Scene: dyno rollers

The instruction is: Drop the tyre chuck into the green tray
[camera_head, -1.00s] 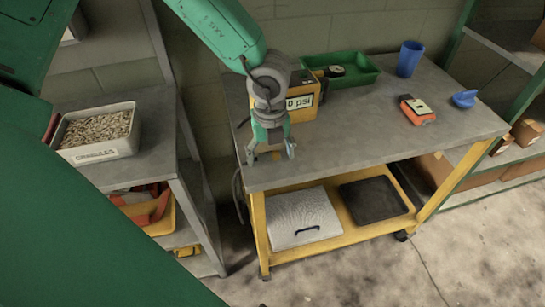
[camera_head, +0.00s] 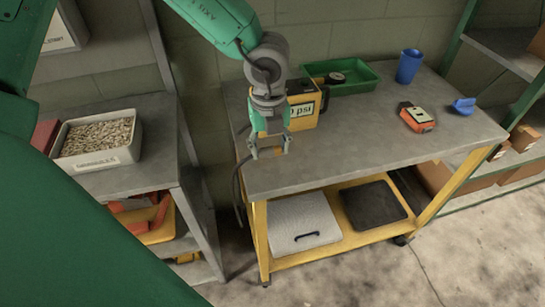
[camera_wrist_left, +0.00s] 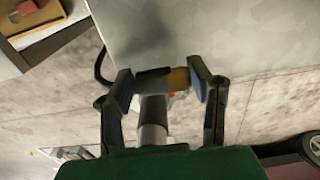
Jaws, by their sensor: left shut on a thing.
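My left gripper (camera_head: 269,149) is above the front left corner of the workbench. In the left wrist view (camera_wrist_left: 161,84) its two fingers are shut on a short dark and brass-coloured piece, which looks like the tyre chuck (camera_wrist_left: 178,78). A grey cylindrical part shows below it, between the fingers. The green tray (camera_head: 362,85) is at the back of the bench, to the right of and beyond the gripper. A dark round item lies in its left part. My right gripper is not in view.
A yellow unit with a psi label (camera_head: 304,106) stands just behind the gripper, left of the tray. A black hose (camera_head: 237,190) hangs at the bench's left edge. A blue cup (camera_head: 408,66), an orange device (camera_head: 417,117) and a blue item (camera_head: 464,105) stand to the right. The bench middle is clear.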

